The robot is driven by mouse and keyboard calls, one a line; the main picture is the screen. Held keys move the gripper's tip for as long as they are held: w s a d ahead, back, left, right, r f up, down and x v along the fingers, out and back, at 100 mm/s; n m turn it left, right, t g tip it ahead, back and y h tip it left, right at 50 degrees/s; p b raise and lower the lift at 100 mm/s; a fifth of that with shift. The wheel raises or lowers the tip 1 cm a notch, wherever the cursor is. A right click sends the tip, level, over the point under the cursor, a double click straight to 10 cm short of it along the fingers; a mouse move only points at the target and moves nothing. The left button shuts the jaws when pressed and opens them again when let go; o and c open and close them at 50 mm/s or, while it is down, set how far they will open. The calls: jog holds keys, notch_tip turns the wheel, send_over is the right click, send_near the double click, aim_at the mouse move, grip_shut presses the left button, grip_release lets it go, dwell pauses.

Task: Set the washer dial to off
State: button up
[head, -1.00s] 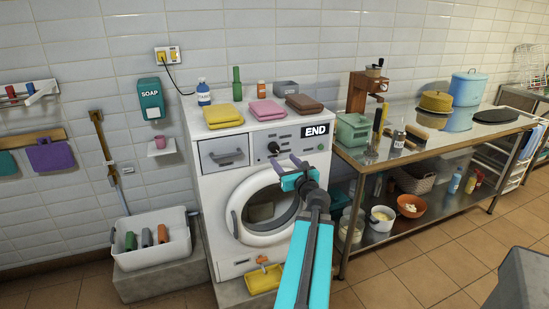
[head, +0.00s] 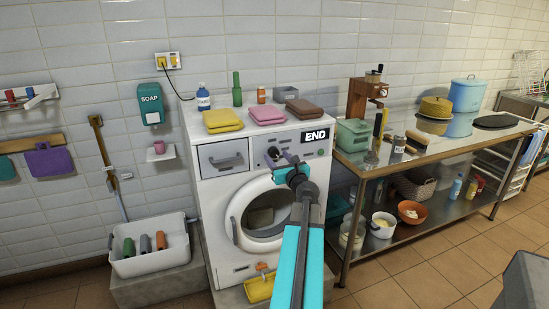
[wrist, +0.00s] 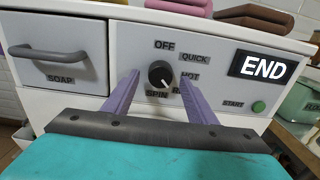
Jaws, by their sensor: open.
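The white washer (head: 212,185) stands against the wall. Its black round dial (wrist: 160,74) is on the front panel, with OFF above it, QUICK and HOT at its right, SPIN below, and a label starting with R partly hidden by a finger. The dial's pale mark seems to point down and right, towards that label. My gripper (head: 283,157) is in front of the panel. In the wrist view its open purple fingers (wrist: 159,80) appear on either side of the dial; I cannot tell whether they touch it.
A SOAP drawer (wrist: 60,68) is left of the dial. An END display (wrist: 264,67) and green START button (wrist: 258,107) are at its right. Folded towels (head: 222,121) lie on the washer. A metal table (head: 430,155) stands at the right.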

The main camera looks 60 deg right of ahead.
jog(key=shift+x, duration=1)
jog(key=shift+c, duration=0.6)
